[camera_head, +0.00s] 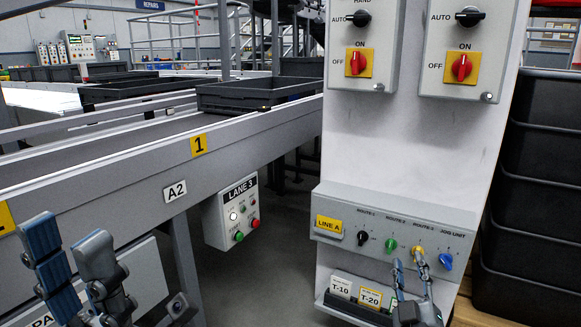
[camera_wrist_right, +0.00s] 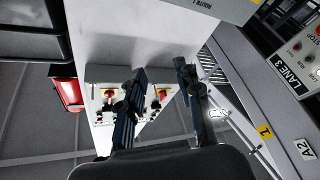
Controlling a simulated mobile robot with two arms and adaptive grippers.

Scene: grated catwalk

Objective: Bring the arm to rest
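My left gripper (camera_head: 68,235) is at the lower left of the head view, its two fingers pointing up and apart with nothing between them. My right gripper (camera_head: 409,262) is at the bottom right, in front of the lower part of the LINE A selector box (camera_head: 330,205), just below its yellow knob (camera_head: 417,252). Whether it touches the box cannot be told. The right wrist view shows its fingers (camera_wrist_right: 160,70) apart, with no object held.
A white control column carries red rotary switches (camera_head: 359,62) and a label rack (camera_head: 345,303). A conveyor (camera_head: 130,165) with a dark tray (camera_head: 250,95) runs at left. A LANE 3 button box (camera_head: 231,212) hangs below it. Black crates (camera_head: 535,200) are stacked at right.

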